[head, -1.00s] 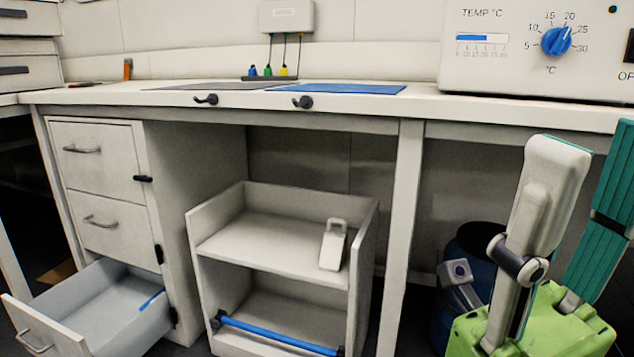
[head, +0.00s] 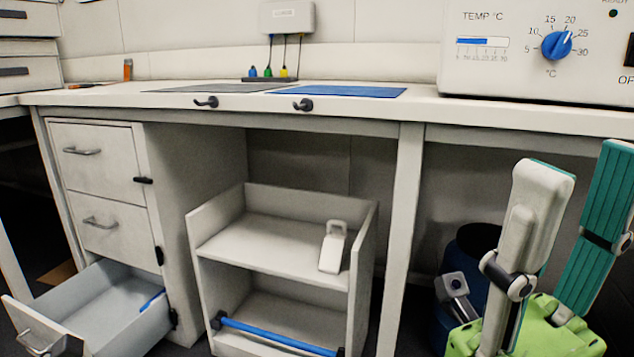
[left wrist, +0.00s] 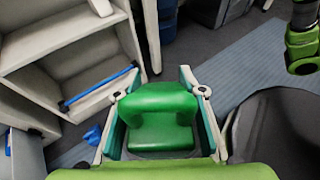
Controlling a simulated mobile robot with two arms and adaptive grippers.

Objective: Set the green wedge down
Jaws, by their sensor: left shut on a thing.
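The green wedge (left wrist: 162,108) shows in the left wrist view, with a raised block at its front and back. My left gripper (left wrist: 158,85) is shut on it, one pale, teal-lined finger against each side. The wedge appears to be above the floor, but I cannot tell whether its underside touches anything. It does not show in the head view. My right gripper (head: 580,165) is open at the lower right of the head view, fingers pointing up and nothing between them.
A white shelf cart (head: 200,245) with a blue bar (head: 280,336) stands under the bench (head: 350,112). An open drawer (head: 105,300) juts out at left. A dark blue barrel (head: 478,240) stands behind my right gripper. Grey ribbed matting (left wrist: 235,65) covers floor right of the wedge.

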